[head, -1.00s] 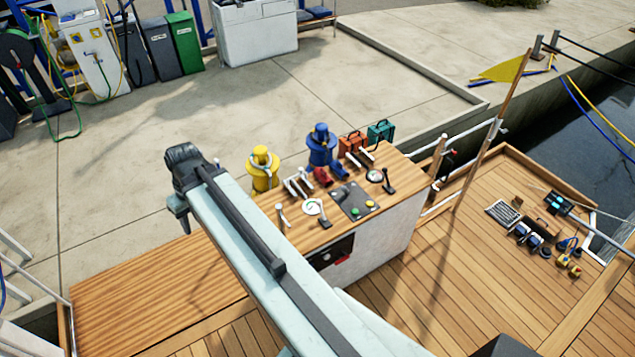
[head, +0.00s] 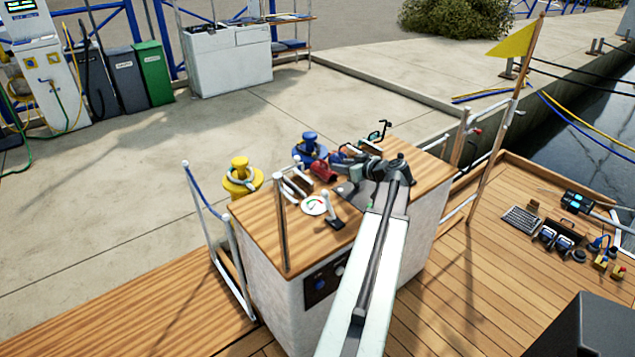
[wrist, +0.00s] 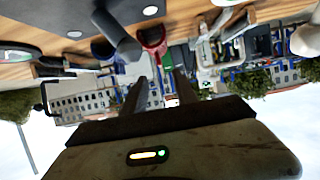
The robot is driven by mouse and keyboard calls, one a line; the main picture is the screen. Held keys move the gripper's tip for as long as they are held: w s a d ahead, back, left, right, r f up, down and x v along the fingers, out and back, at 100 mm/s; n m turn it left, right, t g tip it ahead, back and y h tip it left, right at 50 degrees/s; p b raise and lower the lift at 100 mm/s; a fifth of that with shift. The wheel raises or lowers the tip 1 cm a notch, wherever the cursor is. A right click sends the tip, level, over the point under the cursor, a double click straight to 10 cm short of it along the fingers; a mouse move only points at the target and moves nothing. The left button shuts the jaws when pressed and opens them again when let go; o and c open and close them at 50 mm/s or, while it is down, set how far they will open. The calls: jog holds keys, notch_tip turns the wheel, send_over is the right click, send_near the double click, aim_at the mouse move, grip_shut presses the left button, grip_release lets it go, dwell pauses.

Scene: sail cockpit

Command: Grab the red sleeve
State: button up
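The red sleeve (head: 322,172) lies on the wooden top of the console, near its far edge. It also shows in the wrist view (wrist: 152,40), at the top and just beyond my fingertips. My gripper (head: 342,158) is above the console top, to the right of the sleeve in the head view. In the wrist view my gripper (wrist: 160,78) has its two fingers apart with a clear gap between them, and nothing is held. The wrist view appears upside down. My gripper and arm hide part of the console's right side.
A blue winch (head: 310,147) stands behind the sleeve and a yellow winch (head: 241,178) stands to the left. White-handled levers (head: 297,185), a round gauge (head: 314,205) and a black-based lever (head: 331,212) are close by. A metal post (head: 281,225) rises at the console's near left corner.

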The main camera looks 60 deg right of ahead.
aim_at(329, 171)
jog(key=shift+b+x, duration=0.5)
jog(key=shift+x, duration=0.9)
jog(key=b+x, duration=0.1)
jog(key=x, duration=0.1)
jog(key=b+x, duration=0.1)
jog(key=x, duration=0.2)
jog(key=shift+s+d+f+b, duration=0.1)
jog(key=shift+f+b, duration=0.25)
jog(key=shift+r, duration=0.1)
grip_shut()
